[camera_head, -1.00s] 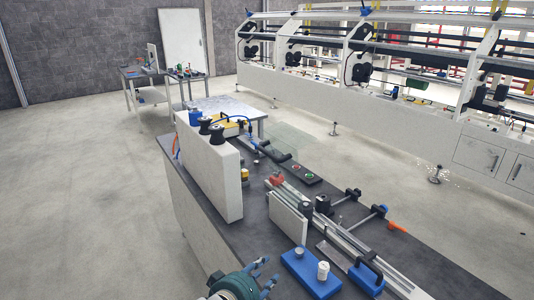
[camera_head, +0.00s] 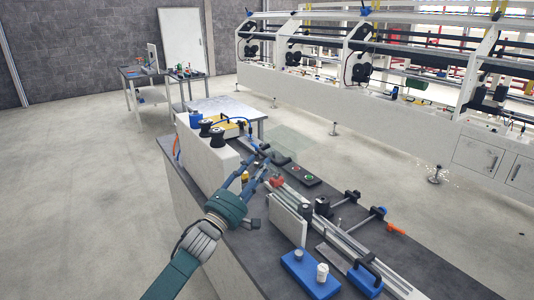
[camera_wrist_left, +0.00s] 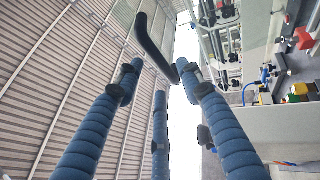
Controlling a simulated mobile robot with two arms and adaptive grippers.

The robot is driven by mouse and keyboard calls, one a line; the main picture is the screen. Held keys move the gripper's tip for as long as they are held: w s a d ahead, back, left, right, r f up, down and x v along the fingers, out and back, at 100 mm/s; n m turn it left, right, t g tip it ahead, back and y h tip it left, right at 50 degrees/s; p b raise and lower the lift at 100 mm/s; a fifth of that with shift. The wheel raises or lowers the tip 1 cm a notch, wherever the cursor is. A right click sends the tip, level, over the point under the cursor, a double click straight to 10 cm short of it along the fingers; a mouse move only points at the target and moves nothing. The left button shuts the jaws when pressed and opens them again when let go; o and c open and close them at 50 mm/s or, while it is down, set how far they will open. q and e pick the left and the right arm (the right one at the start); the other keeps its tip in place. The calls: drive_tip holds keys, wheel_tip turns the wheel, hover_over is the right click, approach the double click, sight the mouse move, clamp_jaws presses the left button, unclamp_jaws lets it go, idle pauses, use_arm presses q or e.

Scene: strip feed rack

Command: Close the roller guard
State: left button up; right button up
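The roller guard looks like a clear, faintly green panel (camera_head: 288,146) standing raised over the far part of the bench rail. In the left wrist view a greenish clear pane (camera_wrist_left: 160,22) shows with a black bent bar (camera_wrist_left: 152,45) in front of it, perhaps its handle. My left gripper (camera_head: 263,160) reaches over the bench, its tips close to the near side of the panel. In the wrist view its blue fingers (camera_wrist_left: 165,82) are spread, with nothing clearly held between them. Contact with the bar cannot be told. My right gripper is out of view.
A white upright block (camera_head: 220,158) with black rollers stands left of my gripper. A red and green button box (camera_head: 298,171) lies right of it. A metal rail, clamps and a blue block (camera_head: 308,272) fill the near bench.

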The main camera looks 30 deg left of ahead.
sight(267, 155)
use_arm(q)
drive_tip(key=shift+p+x, duration=0.6)
drive_tip(key=shift+x, duration=2.1)
clamp_jaws()
